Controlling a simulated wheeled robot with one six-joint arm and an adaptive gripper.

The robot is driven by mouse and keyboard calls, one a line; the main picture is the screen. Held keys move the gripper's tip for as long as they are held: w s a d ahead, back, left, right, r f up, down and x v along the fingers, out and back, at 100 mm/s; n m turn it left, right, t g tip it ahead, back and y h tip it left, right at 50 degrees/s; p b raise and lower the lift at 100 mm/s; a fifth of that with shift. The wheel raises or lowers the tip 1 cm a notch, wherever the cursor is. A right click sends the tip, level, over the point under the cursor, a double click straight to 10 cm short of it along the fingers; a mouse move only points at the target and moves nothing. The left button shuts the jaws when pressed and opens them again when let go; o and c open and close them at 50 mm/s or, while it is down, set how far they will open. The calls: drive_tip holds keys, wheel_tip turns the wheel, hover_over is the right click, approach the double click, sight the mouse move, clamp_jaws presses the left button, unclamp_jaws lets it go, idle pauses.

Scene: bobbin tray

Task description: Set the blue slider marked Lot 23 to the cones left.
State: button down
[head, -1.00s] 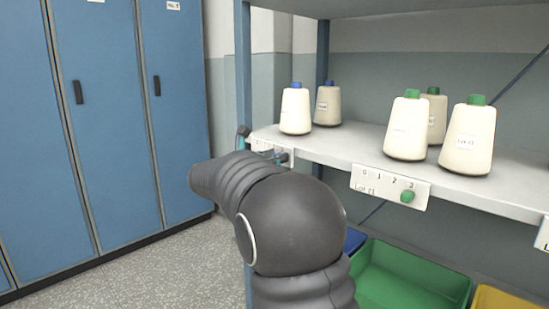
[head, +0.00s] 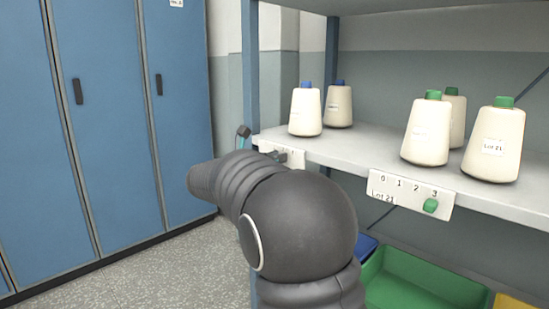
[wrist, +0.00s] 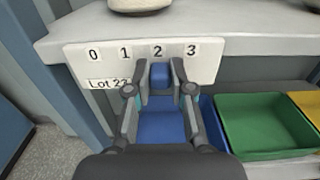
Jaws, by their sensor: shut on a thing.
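The blue slider (wrist: 161,74) stands at the 2 on a white scale plate (wrist: 83,65) marked 0 to 3. The plate's label reads Lot 2 and a last digit that is hard to read beside my gripper. My gripper (wrist: 160,70) is shut on the slider, one finger on each side. In the head view my arm hides the slider and most of this plate (head: 296,158). Two white cones with blue tops, a front one (head: 305,112) and a rear one (head: 339,105), stand on the shelf above it.
The shelf (head: 355,150) also carries several green-topped cones (head: 427,132). A Lot 21 plate (head: 408,197) has its green slider (head: 430,206) at 3. Below are a blue bin (wrist: 212,125), a green bin (wrist: 262,122) and a yellow bin (wrist: 308,100). Blue lockers (head: 110,130) stand at left.

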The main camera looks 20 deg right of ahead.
drive_tip(key=c, duration=1)
unclamp_jaws()
drive_tip(key=shift+d, duration=0.1)
drive_tip(key=shift+w, duration=0.1)
drive_tip(key=shift+a, duration=0.2)
drive_tip(key=v, duration=1.1)
drive_tip(key=shift+a, duration=0.4)
